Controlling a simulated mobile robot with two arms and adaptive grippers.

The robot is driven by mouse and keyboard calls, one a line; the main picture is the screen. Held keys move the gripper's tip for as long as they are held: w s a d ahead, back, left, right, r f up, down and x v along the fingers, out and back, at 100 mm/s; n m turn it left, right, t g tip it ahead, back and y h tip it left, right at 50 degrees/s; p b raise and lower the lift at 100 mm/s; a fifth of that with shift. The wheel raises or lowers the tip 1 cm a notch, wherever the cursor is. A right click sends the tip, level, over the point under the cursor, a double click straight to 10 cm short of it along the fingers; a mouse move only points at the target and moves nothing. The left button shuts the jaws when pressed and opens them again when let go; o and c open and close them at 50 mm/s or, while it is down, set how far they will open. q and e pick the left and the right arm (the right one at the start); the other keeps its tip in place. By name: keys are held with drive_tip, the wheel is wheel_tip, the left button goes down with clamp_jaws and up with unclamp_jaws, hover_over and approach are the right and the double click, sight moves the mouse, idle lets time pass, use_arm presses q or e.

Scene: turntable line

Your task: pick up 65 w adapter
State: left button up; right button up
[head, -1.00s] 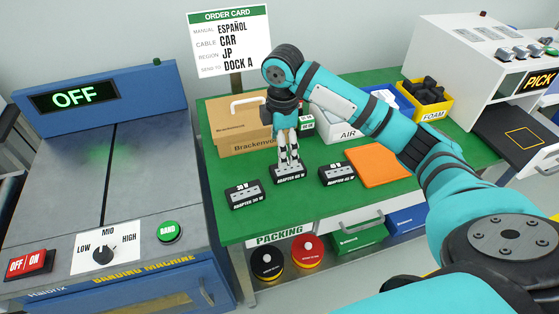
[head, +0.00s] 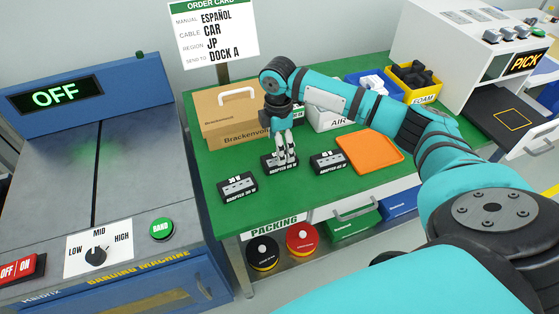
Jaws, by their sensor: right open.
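Three black adapters with white-marked tops sit in a loose row on the green packing table (head: 312,185). The middle adapter (head: 270,169) seems to be labelled 65 W, though the print is small. The left adapter (head: 238,188) and the right adapter (head: 328,162) stand clear of it on either side. My right gripper (head: 286,160) points down at the middle adapter, its open fingers at the adapter's top and covering part of it. I cannot tell if they touch. My left gripper is out of view.
Behind the gripper stand a Brackenvolt cardboard box (head: 225,120) and a white AIR box (head: 326,121). A yellow FOAM bin (head: 424,88) is at the back right. The banding machine (head: 60,160) stands left of the table.

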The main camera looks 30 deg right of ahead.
sight(268, 162)
drive_tip(key=f, duration=0.5)
drive_tip(key=shift+s+f, duration=0.15)
drive_tip(key=shift+s, duration=0.15)
drive_tip(key=c, duration=1.4)
drive_tip(key=shift+c, duration=0.2)
drive_tip(key=shift+r, duration=0.2)
